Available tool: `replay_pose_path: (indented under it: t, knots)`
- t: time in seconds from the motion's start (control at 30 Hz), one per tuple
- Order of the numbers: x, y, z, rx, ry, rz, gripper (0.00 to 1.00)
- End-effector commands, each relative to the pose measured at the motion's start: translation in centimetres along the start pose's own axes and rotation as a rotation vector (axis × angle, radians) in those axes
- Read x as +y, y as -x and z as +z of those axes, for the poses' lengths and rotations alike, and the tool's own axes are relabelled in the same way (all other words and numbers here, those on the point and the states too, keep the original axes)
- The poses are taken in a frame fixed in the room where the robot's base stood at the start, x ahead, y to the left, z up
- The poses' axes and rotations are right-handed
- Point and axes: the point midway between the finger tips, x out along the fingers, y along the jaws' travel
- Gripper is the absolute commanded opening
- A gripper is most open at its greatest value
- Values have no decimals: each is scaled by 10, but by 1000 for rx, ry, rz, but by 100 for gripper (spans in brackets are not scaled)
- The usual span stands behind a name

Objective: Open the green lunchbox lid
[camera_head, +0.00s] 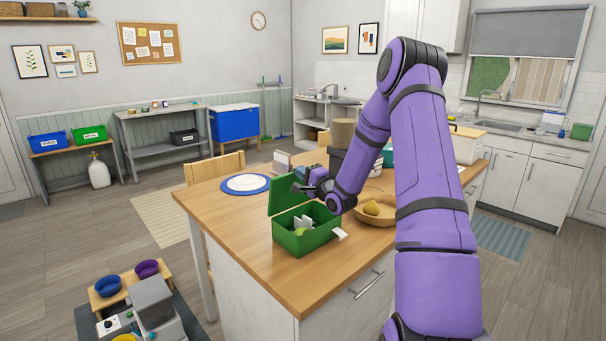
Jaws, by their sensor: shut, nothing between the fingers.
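The green lunchbox (300,243) stands on the wooden island top near its front edge. Its lid (282,196) is raised, standing up at the back left side of the box. Inside the box I see something pale and something light green, too small to name. A white tab (340,235) sticks out at the box's right side. My gripper (300,186) is shut and empty, above the box and close to the lid's right part. I cannot tell whether it touches the lid. My forearm covers what lies behind it.
A wooden bowl (364,217) with a yellow pear (371,208) stands right of the box, close to my arm. A white plate on a blue mat (263,189) lies behind left. Dark containers stand at the island's back. Bare wood (222,205) shows left of the box.

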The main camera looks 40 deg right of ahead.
Motion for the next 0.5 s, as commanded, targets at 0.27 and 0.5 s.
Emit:
replay_pose_path:
  t: [0.27,0.5]
  knots:
    - [-3,-14,1,-3,3,73,0]
    - [-2,-37,0,-2,2,203,0]
